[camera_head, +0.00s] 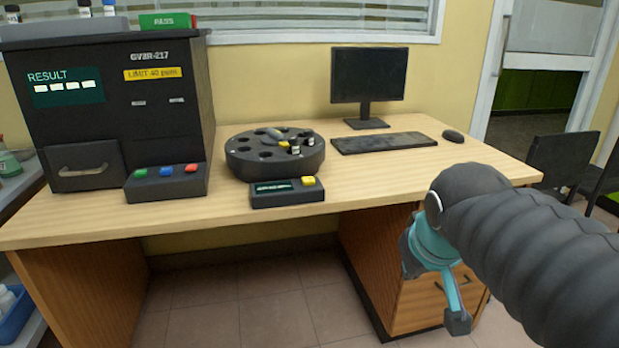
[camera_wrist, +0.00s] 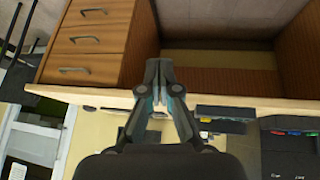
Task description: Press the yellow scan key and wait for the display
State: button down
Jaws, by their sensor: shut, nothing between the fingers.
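The yellow scan key (camera_head: 308,181) sits on the right of a small dark scanner box (camera_head: 287,198) near the desk's front edge. The box's small display (camera_head: 273,187) shows pale marks too small to read. My gripper (camera_wrist: 158,66) is shut and empty in the wrist view, its fingertips together in front of the desk's edge. In the head view my arm is at the right, in front of the drawers and well apart from the key. The yellow key cannot be made out in the wrist view.
A dark round carousel (camera_head: 265,163) with a few vials stands behind the scanner box. A large analyser (camera_head: 110,125) and a button panel (camera_head: 166,186) with green, blue and red keys stand left. A monitor (camera_head: 367,75) and keyboard (camera_head: 382,143) are behind. The desk's right front (camera_head: 400,178) is clear.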

jog(key=w+a+r+n, duration=0.1)
jog(key=w+a+r, duration=0.2)
jog(key=w, duration=0.2)
jog(key=w+a+r+n+t, duration=0.1)
jog(key=w+a+r, duration=0.15)
jog(key=w, duration=0.35)
jog(key=w+a+r+n, duration=0.2)
jog(key=w+r, duration=0.2)
jog(key=w, duration=0.1)
notch_tip(320, 180, up, 4)
jog(key=n+t+p, duration=0.1)
jog(key=n+t, duration=0.1)
send_over(307, 180)
jog(key=shift+f, duration=0.15)
notch_tip(307, 180, down, 9)
jog(key=b, duration=0.5)
jog(key=shift+f+b, duration=0.25)
jog(key=shift+b, duration=0.25)
